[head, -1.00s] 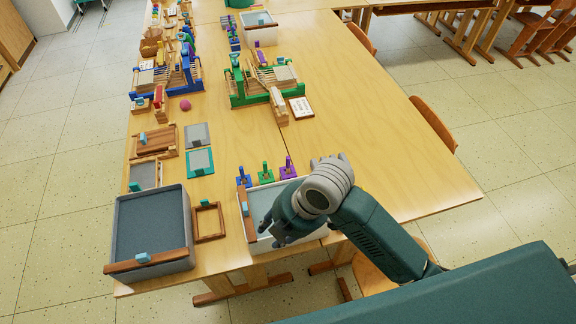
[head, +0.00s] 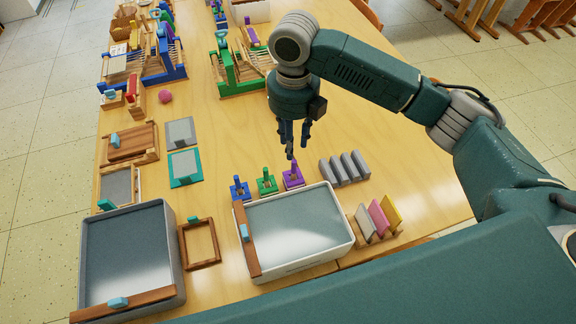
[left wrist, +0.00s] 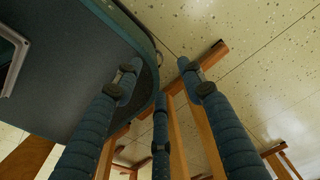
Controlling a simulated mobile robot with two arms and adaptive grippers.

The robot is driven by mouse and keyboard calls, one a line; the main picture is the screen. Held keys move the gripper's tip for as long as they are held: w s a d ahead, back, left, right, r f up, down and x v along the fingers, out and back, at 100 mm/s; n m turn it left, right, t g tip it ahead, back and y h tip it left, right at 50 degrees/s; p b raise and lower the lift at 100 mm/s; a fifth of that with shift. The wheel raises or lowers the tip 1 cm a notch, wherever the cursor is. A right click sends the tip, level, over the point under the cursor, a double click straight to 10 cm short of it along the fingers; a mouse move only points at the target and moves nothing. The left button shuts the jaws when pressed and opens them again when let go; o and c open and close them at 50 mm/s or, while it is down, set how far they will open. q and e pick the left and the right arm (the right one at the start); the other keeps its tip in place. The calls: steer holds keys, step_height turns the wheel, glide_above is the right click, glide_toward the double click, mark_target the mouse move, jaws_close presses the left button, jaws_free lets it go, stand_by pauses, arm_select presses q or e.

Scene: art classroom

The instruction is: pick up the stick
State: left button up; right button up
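No single thing is plainly marked as the stick. Three small stands with short upright pegs, one blue (head: 240,190), one green (head: 267,184) and one purple (head: 293,177), stand in a row behind a white-rimmed tray (head: 345,240). My right gripper (head: 292,145) points down just above and behind the purple stand, its fingers apart and nothing seen between them. Whether a fingertip touches the peg is unclear. My left gripper (left wrist: 160,85) shows only in the left wrist view, its fingers spread and empty, over the floor.
A grey tub (head: 170,235) with a wooden bar and an empty wooden frame (head: 184,245) are left of the tray. Grey blocks (head: 345,168) and coloured slabs (head: 379,217) stand to the right. Looms (head: 235,75) are at the back.

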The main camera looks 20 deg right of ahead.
mark_target(294, 168)
steer(key=f, duration=0.2)
steer(key=s+f+p, duration=0.1)
steer(key=f, duration=0.1)
steer(key=shift+s+f, duration=0.1)
steer(key=shift+f, duration=0.6)
step_height(294, 168, down, 4)
steer(key=shift+d+f+p, duration=0.15)
steer(key=shift+p, duration=0.6)
steer(key=shift+f, duration=0.2)
arm_select(q)
steer(key=s+r, duration=0.1)
steer(key=s, duration=0.1)
steer(key=s+r, duration=0.1)
steer(key=shift+s, duration=0.35)
arm_select(e)
jaws_close()
